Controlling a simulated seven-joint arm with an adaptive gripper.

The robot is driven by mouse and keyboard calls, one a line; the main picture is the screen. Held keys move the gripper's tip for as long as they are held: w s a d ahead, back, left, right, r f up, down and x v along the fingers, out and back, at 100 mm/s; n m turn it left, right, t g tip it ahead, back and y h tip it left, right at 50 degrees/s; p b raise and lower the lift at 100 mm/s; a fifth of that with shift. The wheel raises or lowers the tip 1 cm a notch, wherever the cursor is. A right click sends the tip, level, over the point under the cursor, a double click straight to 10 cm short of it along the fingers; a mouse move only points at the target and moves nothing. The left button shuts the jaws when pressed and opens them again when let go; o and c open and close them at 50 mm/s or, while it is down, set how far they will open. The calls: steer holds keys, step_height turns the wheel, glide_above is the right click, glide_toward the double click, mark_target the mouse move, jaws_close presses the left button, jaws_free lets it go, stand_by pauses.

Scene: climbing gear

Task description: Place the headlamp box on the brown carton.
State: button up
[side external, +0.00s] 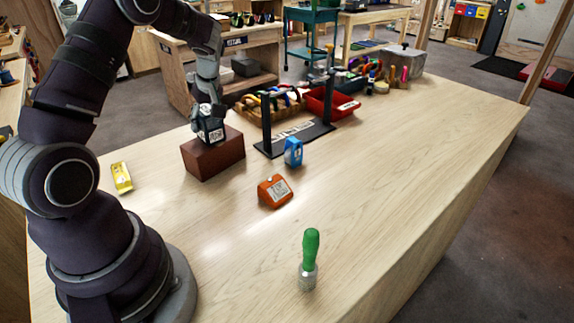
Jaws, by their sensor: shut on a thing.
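The brown carton (213,157) stands on the wooden table, right of my arm's base. My gripper (209,122) points down over the carton's top. It is shut on a small dark box with a white label, which I take to be the headlamp box (213,135). The box is upright, above or on the carton's top face; I cannot tell whether the two touch. My fingers hide part of the box.
A yellow packet (121,177) lies left. A black stand (298,136) and red tray (332,104) are behind. The table's right side is clear.

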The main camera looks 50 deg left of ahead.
steer(key=o, duration=1.2)
steer(key=shift+f, duration=0.1)
steer(key=v, duration=1.2)
steer(key=s+d+m+t+h, duration=0.1)
steer(key=s+d+m+t, duration=0.1)
steer(key=d+m, duration=0.4)
steer(key=s+d+m+t+h, duration=0.1)
steer(key=s+d+m+h, duration=0.1)
steer(key=s+d+m, duration=0.2)
steer(key=s+d+r+m+t+h, duration=0.1)
steer(key=s+d+m+t, duration=0.1)
steer(key=d+m, duration=0.6)
steer(key=shift+s+d+t, duration=0.3)
steer(key=shift+s+d, duration=0.2)
steer(key=shift+d, duration=0.25)
